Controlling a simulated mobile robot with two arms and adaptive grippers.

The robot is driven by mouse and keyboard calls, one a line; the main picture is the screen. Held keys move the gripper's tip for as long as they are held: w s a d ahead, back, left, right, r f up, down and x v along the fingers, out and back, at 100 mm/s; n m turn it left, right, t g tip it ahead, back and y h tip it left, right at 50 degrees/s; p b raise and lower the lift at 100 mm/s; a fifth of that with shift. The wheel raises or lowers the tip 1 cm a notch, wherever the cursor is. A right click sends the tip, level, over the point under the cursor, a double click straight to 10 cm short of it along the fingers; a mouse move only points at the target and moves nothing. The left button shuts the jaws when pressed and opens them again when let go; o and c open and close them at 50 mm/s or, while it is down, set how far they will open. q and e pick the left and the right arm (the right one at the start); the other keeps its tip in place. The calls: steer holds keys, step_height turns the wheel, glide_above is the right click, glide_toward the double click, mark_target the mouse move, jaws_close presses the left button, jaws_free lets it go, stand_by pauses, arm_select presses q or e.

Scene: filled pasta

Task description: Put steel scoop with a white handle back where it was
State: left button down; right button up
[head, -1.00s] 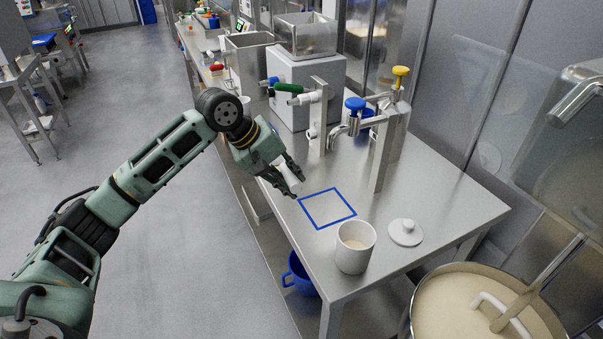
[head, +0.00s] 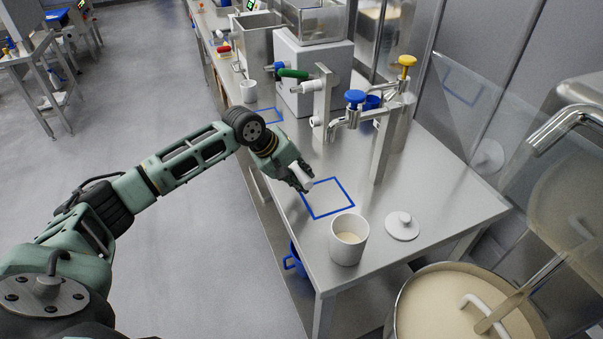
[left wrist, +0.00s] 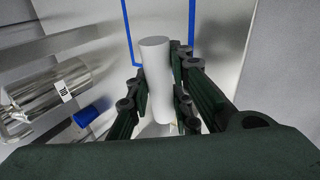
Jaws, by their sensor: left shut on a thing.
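My left gripper (head: 304,183) is shut on a plain white cylinder (left wrist: 155,75), which looks like the white handle of the scoop. No steel part of the scoop can be made out; fingers and palm hide the lower end. In the head view, the gripper is at the left edge of the near blue-outlined square (head: 344,213) on the steel table (head: 405,170). I cannot tell whether the held thing touches the table. In the left wrist view, blue lines run behind the white cylinder. My right gripper is not in view.
A white pot (head: 348,246) of pale contents and a white lid (head: 402,226) stand to the right. Taps with blue (head: 355,98) and yellow knobs rise behind. A white cup (head: 248,91) stands near another blue outline (head: 268,116). A big pan (head: 440,305) is lower right.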

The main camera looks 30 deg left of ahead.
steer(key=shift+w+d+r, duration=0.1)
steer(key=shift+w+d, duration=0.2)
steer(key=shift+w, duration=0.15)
arm_select(q)
steer(key=shift+f, duration=0.1)
steer(key=c, duration=1.9)
jaws_free()
steer(key=shift+c, duration=0.2)
steer(key=o, duration=0.4)
steer(key=shift+c, duration=0.2)
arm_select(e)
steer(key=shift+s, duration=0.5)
